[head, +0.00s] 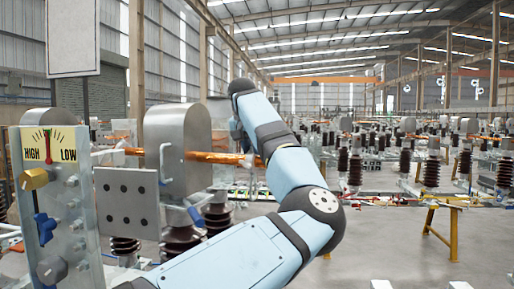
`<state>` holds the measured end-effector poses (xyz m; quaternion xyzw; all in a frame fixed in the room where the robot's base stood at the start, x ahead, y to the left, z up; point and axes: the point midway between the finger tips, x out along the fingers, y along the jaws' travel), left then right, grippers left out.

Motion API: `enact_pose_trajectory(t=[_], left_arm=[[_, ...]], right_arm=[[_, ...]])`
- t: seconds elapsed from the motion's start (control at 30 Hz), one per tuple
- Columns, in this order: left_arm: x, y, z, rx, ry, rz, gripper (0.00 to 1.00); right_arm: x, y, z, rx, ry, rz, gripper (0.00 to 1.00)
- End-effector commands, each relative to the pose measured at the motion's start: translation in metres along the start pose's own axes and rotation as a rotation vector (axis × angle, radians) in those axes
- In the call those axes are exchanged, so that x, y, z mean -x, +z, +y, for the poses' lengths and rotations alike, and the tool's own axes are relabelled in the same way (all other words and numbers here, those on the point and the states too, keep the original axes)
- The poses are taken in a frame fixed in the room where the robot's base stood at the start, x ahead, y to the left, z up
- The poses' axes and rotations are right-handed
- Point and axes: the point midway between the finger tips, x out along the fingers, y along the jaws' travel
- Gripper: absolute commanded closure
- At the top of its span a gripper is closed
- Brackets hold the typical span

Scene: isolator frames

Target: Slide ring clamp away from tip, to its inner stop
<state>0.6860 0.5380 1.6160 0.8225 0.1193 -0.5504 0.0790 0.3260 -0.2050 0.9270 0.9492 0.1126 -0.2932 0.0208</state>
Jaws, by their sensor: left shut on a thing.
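A copper-coloured rod (215,157) runs level out of the right side of a grey rounded metal housing (172,130). My left arm comes up from the bottom and bends over, so its wrist hangs down behind my forearm. My left gripper (243,152) is at the right part of the rod, small and mostly covered by my forearm. It is shut on a small pale piece there, which looks like the ring clamp (246,161). The rod's right end is largely hidden behind my arm. My right gripper is not in view.
A drilled metal plate (126,203) is in front of the housing. Brown insulators (355,170) and a yellow trestle (440,225) stand right, with open floor between.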

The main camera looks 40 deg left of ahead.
Motion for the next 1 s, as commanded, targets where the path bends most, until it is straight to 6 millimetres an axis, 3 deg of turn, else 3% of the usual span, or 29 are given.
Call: enact_pose_trajectory(t=[0.13,0.17,0.23,0.27,0.67,1.0], left_arm=[[0.001,0.000,0.000,0.000,-0.001,0.003,1.00],[0.001,0.000,0.000,0.000,-0.001,0.003,0.70],[0.000,0.000,0.000,0.000,-0.001,0.002,0.54],[0.000,0.000,0.000,0.000,-0.001,0.002,0.51],[0.009,0.000,0.000,0.000,0.001,0.003,0.51],[0.081,0.001,0.000,-0.001,0.001,0.005,0.51]], right_arm=[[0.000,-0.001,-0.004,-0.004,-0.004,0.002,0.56],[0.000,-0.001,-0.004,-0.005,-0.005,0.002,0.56],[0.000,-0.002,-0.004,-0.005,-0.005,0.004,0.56],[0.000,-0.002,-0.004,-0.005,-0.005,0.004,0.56],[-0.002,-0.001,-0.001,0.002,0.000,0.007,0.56],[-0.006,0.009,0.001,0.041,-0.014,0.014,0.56]])
